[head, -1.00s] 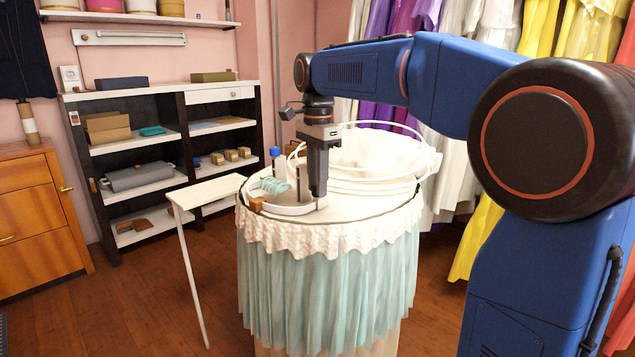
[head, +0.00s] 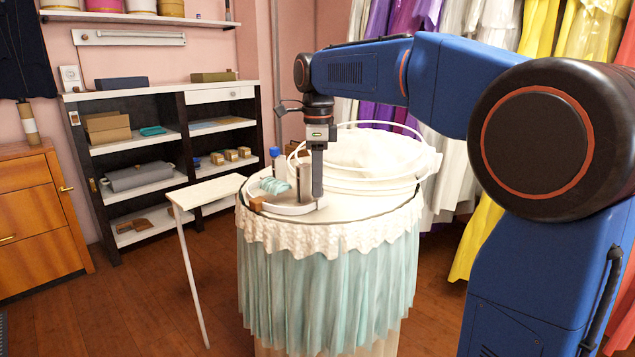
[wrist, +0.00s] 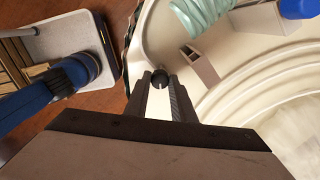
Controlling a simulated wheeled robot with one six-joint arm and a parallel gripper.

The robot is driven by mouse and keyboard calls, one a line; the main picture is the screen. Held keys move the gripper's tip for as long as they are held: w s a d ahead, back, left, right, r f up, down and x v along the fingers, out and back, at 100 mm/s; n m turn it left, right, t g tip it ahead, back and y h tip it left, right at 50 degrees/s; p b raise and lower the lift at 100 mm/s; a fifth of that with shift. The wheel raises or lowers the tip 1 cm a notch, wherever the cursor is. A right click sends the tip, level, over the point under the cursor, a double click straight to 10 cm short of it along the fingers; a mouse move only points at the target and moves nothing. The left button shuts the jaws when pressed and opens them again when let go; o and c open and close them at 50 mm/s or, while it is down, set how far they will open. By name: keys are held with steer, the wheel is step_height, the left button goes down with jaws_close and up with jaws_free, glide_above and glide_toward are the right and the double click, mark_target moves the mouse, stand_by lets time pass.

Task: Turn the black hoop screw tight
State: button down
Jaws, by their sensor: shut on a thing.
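The black hoop screw (wrist: 159,77) shows in the wrist view as a small dark round knob between my fingertips. My gripper (wrist: 158,84) is shut on it. In the head view my gripper (head: 318,200) points straight down at the front of the round skirted table (head: 325,234), and its fingers hide the screw. The white hoops (head: 378,184) are on the table's right part, around a pale heap of fabric (head: 375,152). How far the screw is threaded in cannot be told.
A pale green skein (head: 274,186), a blue-capped bottle (head: 275,153) and an upright brownish block (head: 304,181) stand close to the left of my gripper. A narrow white side table (head: 207,190) is left of the round table. Shelves (head: 160,87) stand behind.

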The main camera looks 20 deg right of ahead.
stand_by(0.3)
steer(key=c, duration=1.5)
jaws_free()
step_height(320, 180, up, 18)
steer(key=shift+f, duration=0.25)
steer(key=s+d+f+n+t, duration=0.1)
steer(key=s+d+f+n, duration=0.1)
steer(key=s+f+n, duration=0.5)
steer(key=s+d+f+n+t, duration=0.2)
steer(key=s+f+n, duration=0.5)
steer(key=s+f, duration=0.6)
steer(key=s+d+f+n+t, duration=0.1)
steer(key=s+d+f+n, duration=0.2)
steer(key=s+f+n, duration=0.4)
steer(key=shift+s+f+n+t, duration=0.15)
steer(key=shift+s+f, duration=0.5)
steer(key=shift+f, duration=1)
steer(key=shift+s+f+n+t, duration=0.1)
steer(key=shift+s+f, duration=0.6)
steer(key=shift+f, duration=1)
steer(key=shift+s+f+n+t, duration=0.15)
steer(key=shift+s+f, duration=0.5)
steer(key=shift+f, duration=1)
